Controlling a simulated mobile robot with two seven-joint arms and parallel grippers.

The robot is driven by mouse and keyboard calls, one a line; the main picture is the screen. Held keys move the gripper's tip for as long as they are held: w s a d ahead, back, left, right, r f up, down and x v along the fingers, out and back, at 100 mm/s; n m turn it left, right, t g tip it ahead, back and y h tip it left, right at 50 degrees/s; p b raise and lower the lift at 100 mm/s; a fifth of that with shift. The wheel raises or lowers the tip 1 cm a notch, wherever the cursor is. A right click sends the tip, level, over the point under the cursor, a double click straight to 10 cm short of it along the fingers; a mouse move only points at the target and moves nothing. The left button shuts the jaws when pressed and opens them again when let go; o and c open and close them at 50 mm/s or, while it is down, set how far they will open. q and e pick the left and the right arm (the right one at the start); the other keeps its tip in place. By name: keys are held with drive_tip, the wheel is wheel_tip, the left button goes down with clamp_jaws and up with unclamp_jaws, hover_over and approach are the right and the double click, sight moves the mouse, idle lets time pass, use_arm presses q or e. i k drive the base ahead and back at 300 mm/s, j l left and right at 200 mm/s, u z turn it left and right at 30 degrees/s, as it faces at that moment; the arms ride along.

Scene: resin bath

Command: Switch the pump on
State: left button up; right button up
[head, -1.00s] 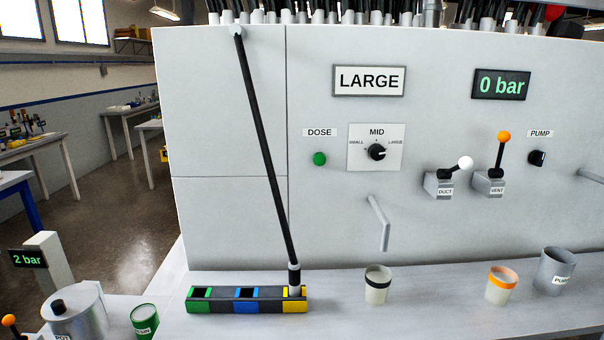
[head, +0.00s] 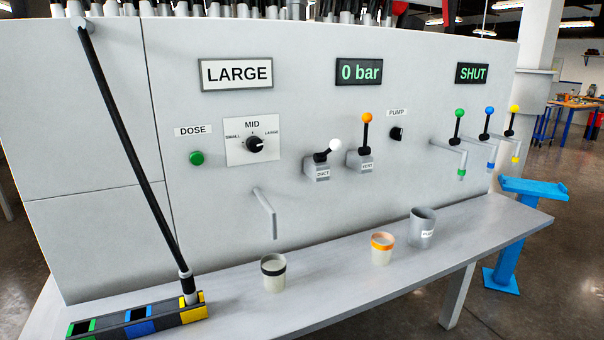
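The pump switch (head: 396,134) is a small black rotary knob on the grey panel, under a white label reading PUMP (head: 397,113). Its pointer mark is too small for me to read its position. A black display (head: 359,72) to its upper left reads 0 bar. The vent lever (head: 366,132) with an orange ball stands upright left of the switch. The duct lever (head: 326,152) with a white ball leans to the right. Neither of my grippers shows in the head view.
A shelf (head: 330,292) runs below the panel with a black-banded cup (head: 273,273), an orange-banded cup (head: 382,249) and a grey cup (head: 422,229). A spout (head: 267,215) juts out. Three taps with coloured balls (head: 459,113) sit at right under a SHUT display (head: 472,73). A blue stand (head: 512,230) is beyond.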

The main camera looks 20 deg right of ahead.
sight(395, 133)
drive_tip(key=z, duration=1.3)
drive_tip(key=i+l, duration=0.2)
drive_tip(key=l, duration=0.15)
drive_tip(key=i+l+u, duration=0.1)
drive_tip(key=l, duration=0.2)
drive_tip(key=i+l, duration=0.25)
drive_tip(key=i+l+u, duration=0.1)
drive_tip(key=l, duration=0.35)
drive_tip(key=i+l, duration=0.4)
drive_tip(key=l, duration=0.3)
drive_tip(key=i+l+u, duration=0.1)
drive_tip(key=l, duration=0.25)
drive_tip(key=i, duration=0.05)
